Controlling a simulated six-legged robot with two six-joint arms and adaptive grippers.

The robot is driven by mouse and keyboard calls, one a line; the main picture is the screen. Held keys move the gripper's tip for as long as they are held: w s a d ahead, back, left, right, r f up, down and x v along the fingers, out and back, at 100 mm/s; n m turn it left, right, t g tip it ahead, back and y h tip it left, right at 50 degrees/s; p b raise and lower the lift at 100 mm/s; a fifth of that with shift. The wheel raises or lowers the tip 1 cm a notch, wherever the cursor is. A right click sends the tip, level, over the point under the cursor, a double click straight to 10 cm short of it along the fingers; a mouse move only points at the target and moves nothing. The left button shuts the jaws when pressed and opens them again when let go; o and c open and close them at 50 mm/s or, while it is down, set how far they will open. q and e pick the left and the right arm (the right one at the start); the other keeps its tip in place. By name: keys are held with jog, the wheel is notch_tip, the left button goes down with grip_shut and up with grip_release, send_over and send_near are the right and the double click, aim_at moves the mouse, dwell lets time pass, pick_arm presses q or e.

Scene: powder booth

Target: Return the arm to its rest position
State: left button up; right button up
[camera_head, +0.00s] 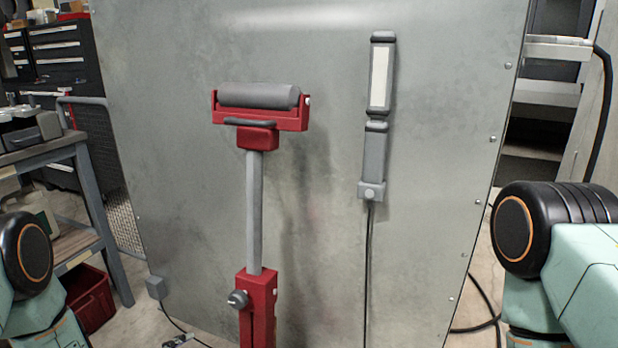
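My two arms show only in part, at the lower left and at the right edge of the head view. Each shows a black rounded joint with an orange ring and pale green links. Both arms are apart from the panel and the stand in front of me. Neither gripper is in the picture, so whether they are open or shut is hidden.
A red roller stand (258,304) with a grey roller (258,96) stands before a large metal panel (430,220). A work lamp (380,80) hangs on the panel, its cable running down. A workbench (45,150) and red bin (90,298) are left, shelves (548,92) right.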

pick_arm(q)
jog(key=s+d+f+n+g+y, duration=0.1)
jog(key=s+f+n+g+y, duration=0.15)
jog(key=s+n, duration=0.45)
jog(key=s+d+f+n+g+y, duration=0.15)
jog(key=s+f+n+g, duration=0.3)
jog(key=s, duration=0.45)
jog(key=s+r+n+g+p, duration=0.1)
jog(key=s+r+n+g, duration=0.1)
jog(key=s, duration=0.7)
jog(key=s+d+r+n+g+y+p, duration=0.1)
jog(key=s+r+n+g, duration=0.1)
jog(key=s, duration=0.6)
jog(key=shift+s+d+r+g, duration=0.15)
jog(key=shift+s+r+g, duration=0.2)
jog(key=shift+r+g, duration=0.4)
jog(key=shift+n, duration=0.25)
jog(key=shift+c, duration=0.3)
